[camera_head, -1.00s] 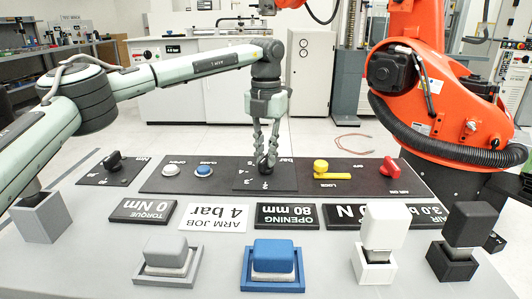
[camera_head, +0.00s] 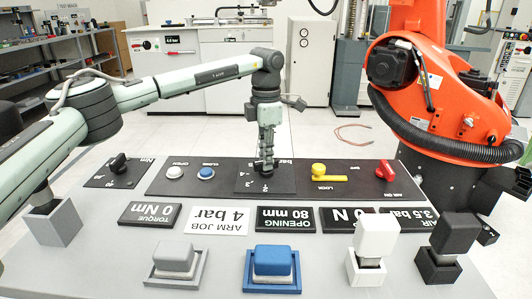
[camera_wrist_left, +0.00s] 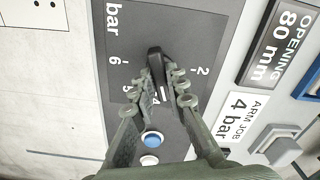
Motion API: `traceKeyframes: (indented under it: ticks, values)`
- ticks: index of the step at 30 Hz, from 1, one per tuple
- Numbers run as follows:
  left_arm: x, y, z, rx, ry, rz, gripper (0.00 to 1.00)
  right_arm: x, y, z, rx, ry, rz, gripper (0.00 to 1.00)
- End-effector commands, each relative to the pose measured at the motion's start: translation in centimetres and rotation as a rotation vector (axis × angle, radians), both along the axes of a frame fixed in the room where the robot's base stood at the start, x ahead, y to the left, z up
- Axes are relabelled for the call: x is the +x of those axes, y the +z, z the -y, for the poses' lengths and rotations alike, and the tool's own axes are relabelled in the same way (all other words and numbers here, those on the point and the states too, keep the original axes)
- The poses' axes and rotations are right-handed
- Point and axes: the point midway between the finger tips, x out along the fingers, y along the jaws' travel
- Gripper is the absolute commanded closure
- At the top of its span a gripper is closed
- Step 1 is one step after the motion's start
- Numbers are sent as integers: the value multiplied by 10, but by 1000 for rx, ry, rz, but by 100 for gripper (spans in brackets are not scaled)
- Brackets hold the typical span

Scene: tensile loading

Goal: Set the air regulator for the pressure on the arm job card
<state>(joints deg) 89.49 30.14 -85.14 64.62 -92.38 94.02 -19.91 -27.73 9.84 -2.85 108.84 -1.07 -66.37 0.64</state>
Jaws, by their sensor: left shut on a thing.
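My left gripper (camera_head: 266,158) points down and is shut on the black regulator knob (camera_wrist_left: 155,56) of the bar dial panel (camera_head: 248,184). In the left wrist view its two fingers (camera_wrist_left: 161,82) sit on either side of the knob. The dial scale shows numbers including 2, 5 and 6; the fingers hide part of it. The white arm job card (camera_head: 217,238) reads 4 bar. The black air display (camera_head: 406,220) reads 3.5 bar, upside down in the head view. My right gripper is not in view.
A black Nm knob (camera_head: 120,164), white (camera_head: 175,172) and blue (camera_head: 206,173) buttons, a yellow lock lever (camera_head: 322,174) and a red air knob (camera_head: 386,170) flank the dial. An orange robot arm (camera_head: 425,90) stands at right. Grey (camera_head: 177,260) and blue (camera_head: 272,264) blocks sit in front.

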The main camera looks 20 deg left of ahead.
Motion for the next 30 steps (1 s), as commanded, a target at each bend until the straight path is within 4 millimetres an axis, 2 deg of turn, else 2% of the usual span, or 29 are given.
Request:
traceKeyframes:
  ticks: [12, 30]
  values:
    - [1, 1, 1, -1, -247, 3, 100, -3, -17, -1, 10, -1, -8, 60]
    - [1, 0, 1, -2, -307, 2, 100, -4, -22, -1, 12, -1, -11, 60]
